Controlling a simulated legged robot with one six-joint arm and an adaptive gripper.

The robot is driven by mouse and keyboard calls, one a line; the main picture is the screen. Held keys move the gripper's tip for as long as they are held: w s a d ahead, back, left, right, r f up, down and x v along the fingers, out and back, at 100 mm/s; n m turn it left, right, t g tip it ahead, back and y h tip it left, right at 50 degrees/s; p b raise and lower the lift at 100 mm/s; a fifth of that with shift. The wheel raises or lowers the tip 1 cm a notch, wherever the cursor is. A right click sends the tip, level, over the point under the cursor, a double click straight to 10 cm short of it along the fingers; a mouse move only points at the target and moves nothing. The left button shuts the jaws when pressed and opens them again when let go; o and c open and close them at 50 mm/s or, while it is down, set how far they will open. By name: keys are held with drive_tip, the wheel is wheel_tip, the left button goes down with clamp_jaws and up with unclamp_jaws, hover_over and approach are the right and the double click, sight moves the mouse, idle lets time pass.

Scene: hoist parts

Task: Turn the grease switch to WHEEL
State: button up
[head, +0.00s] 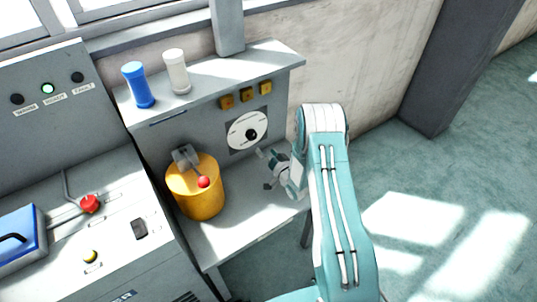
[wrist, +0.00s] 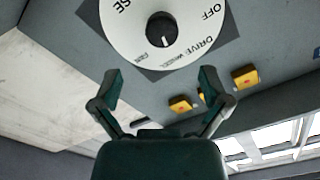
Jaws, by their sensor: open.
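The grease switch is a round white dial plate (head: 240,125) on the upright grey panel, with a black knob (head: 252,134) at its centre. In the wrist view the plate (wrist: 120,35) shows rotated lettering: OFF, DRIVE, WHEEL, a small unclear label and a cropped large "SE". A pale mark on the knob (wrist: 160,27) points down in that picture, roughly toward the small labels; I cannot tell exactly which. My gripper (wrist: 160,80) is open and empty, its fingers spread apart and clear of the knob. In the head view my gripper (head: 267,168) is just below right of the dial.
Yellow buttons (head: 246,94) sit above the dial. A yellow cylinder (head: 194,193) with a red-knobbed lever stands left on the bench. Blue (head: 138,86) and white (head: 176,72) bottles stand on the top shelf. The bench (head: 255,215) in front is mostly clear.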

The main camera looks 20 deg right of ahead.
sight(253, 136)
drive_tip(key=shift+v, duration=1)
drive_tip(key=w+a+n, duration=0.1)
drive_tip(key=w+n, duration=0.2)
drive_tip(key=w, duration=0.1)
drive_tip(key=w+a+n, duration=0.1)
drive_tip(key=w+n, duration=0.2)
drive_tip(key=n, duration=0.1)
drive_tip(key=w+a+n, duration=0.2)
drive_tip(key=w+n, duration=0.1)
drive_tip(key=w, duration=0.1)
drive_tip(key=shift+w+r, duration=0.2)
drive_tip(key=shift+w, duration=0.1)
drive_tip(key=c, duration=1.2)
